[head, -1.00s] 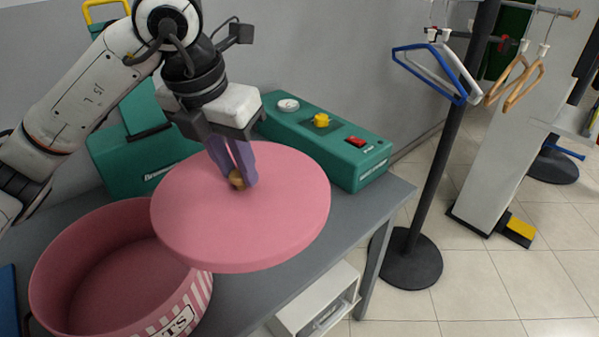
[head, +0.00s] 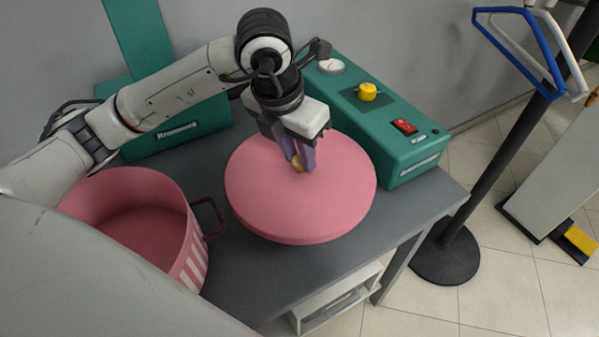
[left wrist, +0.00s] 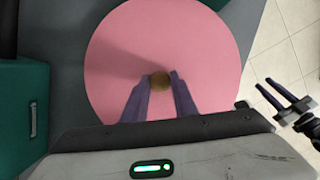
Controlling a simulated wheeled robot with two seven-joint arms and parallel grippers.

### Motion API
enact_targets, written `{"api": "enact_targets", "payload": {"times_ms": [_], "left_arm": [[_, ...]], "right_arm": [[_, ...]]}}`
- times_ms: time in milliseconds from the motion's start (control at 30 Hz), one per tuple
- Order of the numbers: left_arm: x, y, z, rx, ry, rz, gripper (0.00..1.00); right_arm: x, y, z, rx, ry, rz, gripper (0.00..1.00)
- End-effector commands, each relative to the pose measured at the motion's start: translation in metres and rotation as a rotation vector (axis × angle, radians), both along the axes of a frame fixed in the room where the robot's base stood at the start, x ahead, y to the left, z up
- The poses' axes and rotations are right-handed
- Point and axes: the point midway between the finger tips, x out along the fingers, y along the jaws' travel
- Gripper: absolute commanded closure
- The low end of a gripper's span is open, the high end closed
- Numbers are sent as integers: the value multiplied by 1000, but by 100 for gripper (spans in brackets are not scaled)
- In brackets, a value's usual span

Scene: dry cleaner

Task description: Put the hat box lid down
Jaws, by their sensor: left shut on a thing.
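The pink round hat box lid (head: 300,208) is level, over the grey table to the right of the open hat box (head: 192,255). It is low, with no clear gap beneath it; I cannot tell whether its whole underside touches the table. My left gripper (head: 300,166) is above the lid, shut on its small brown knob. The left wrist view shows the fingers (left wrist: 160,84) on both sides of the knob and the lid (left wrist: 160,35) below. My right gripper (left wrist: 290,100) shows at the right edge of the left wrist view, empty, its fingers apart.
A green machine (head: 395,140) with yellow and red buttons stands close behind the lid. Another green unit (head: 185,130) is at the back left. The table's bare front strip (head: 250,285) is clear. A black stand (head: 445,255) is on the floor right of the table.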

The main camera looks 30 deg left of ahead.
Motion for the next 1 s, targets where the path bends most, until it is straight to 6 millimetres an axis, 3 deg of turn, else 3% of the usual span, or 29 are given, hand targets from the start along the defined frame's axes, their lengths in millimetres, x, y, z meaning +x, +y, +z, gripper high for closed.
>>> {"api": "enact_targets", "payload": {"times_ms": [467,800,833,933,1000], "left_arm": [[0,0,-51,1,1,1,100],[1,0,-56,0,-2,0,100],[0,0,-57,0,-2,0,73],[0,0,-55,0,-2,0,56],[0,0,-55,0,-2,0,56]], "right_arm": [[5,-3,3,-3,-11,-6,69],[6,-3,0,-2,-13,-6,69],[6,-3,0,-2,-13,-6,69],[5,-3,1,-2,-12,-6,69],[5,-2,1,-2,-11,-5,69]]}}
